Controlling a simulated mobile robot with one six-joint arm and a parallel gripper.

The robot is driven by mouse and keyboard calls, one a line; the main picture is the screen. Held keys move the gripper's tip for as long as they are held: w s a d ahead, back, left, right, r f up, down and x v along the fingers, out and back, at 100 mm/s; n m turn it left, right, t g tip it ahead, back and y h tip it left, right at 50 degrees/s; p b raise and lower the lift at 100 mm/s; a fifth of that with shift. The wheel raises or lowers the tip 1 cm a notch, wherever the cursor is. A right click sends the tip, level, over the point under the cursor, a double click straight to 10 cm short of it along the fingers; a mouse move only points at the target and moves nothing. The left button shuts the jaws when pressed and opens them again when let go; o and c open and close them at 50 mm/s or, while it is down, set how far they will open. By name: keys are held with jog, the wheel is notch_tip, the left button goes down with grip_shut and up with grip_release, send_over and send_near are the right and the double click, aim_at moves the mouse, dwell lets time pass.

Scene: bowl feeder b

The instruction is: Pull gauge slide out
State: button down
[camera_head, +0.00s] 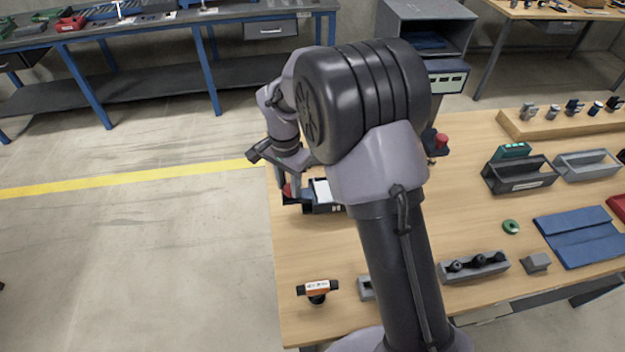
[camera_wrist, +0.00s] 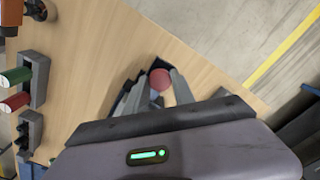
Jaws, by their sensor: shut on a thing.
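The knob appears to be the handle of the gauge slide; part of the red (camera_head: 287,189) also shows in the head view. Just right of it is a dark gauge block (camera_head: 321,196) with a white top face, partly hidden behind my arm. How far the slide sits in the block cannot be told.
The wooden table (camera_head: 470,210) is bare just below the block. An orange-and-black handled piece (camera_head: 317,288) stands near the front-left corner. A grey holder with black knobs (camera_head: 474,266), a green ring (camera_head: 510,226) and a blue mat (camera_head: 580,237) lie to the right.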

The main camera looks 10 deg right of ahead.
jog(key=shift+a, duration=1.45)
jog(key=shift+r, duration=0.1)
jog(key=c, duration=1.1)
grip_release()
jog(key=shift+a, duration=0.25)
jog(key=shift+o, duration=0.2)
jog(key=shift+d, duration=0.1)
notch_tip(320, 180, up, 17)
jog(key=p, duration=0.5)
jog(key=shift+r, duration=0.15)
